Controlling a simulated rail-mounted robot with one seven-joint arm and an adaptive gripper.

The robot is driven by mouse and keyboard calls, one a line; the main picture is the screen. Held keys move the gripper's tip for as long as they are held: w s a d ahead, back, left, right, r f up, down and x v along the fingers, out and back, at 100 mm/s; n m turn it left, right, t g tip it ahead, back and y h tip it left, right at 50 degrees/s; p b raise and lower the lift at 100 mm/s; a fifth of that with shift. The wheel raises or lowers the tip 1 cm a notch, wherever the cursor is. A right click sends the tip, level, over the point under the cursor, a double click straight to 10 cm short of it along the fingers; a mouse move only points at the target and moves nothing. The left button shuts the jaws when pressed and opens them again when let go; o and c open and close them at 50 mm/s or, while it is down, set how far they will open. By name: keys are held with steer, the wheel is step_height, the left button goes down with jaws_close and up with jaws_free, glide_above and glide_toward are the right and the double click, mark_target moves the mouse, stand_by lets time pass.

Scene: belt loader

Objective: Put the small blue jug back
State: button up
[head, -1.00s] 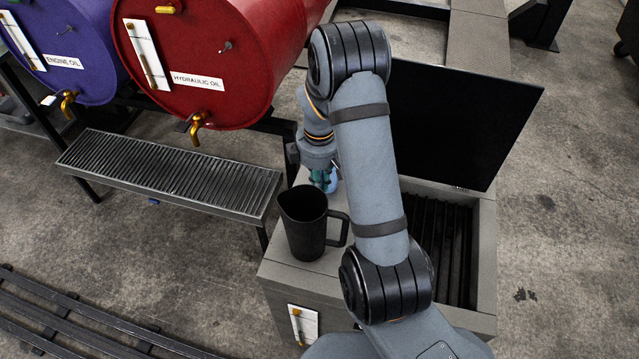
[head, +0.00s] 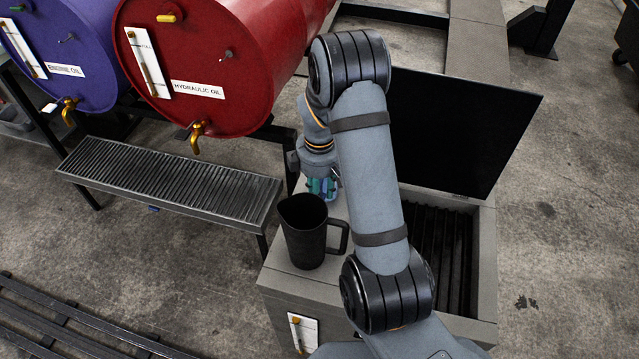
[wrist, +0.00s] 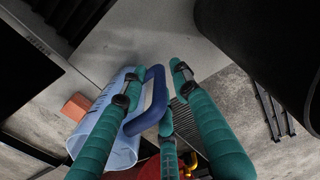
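The small blue jug (wrist: 118,120) is translucent light blue with a darker blue handle (wrist: 155,103). In the wrist view it lies left of centre, its body partly behind my left finger. My gripper (wrist: 158,68) has teal fingers spread apart around the handle, with a visible gap to the right finger. One finger appears to pass by or through the handle's loop; I cannot tell which. In the head view my gripper (head: 322,187) is low over the grey cabinet top, and only a sliver of the blue jug (head: 336,183) shows beside my arm.
A larger black jug (head: 303,232) stands upright on the grey cabinet (head: 285,277), close to my gripper. The cabinet's black lid (head: 465,125) is raised behind a slatted opening. Red (head: 215,60) and purple (head: 65,50) oil drums sit left above a drip grate (head: 170,180).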

step_height(320, 180, up, 11)
steer(key=shift+s+f, duration=0.1)
steer(key=o, duration=0.3)
steer(key=shift+s+r, duration=0.1)
steer(key=shift+r, duration=0.55)
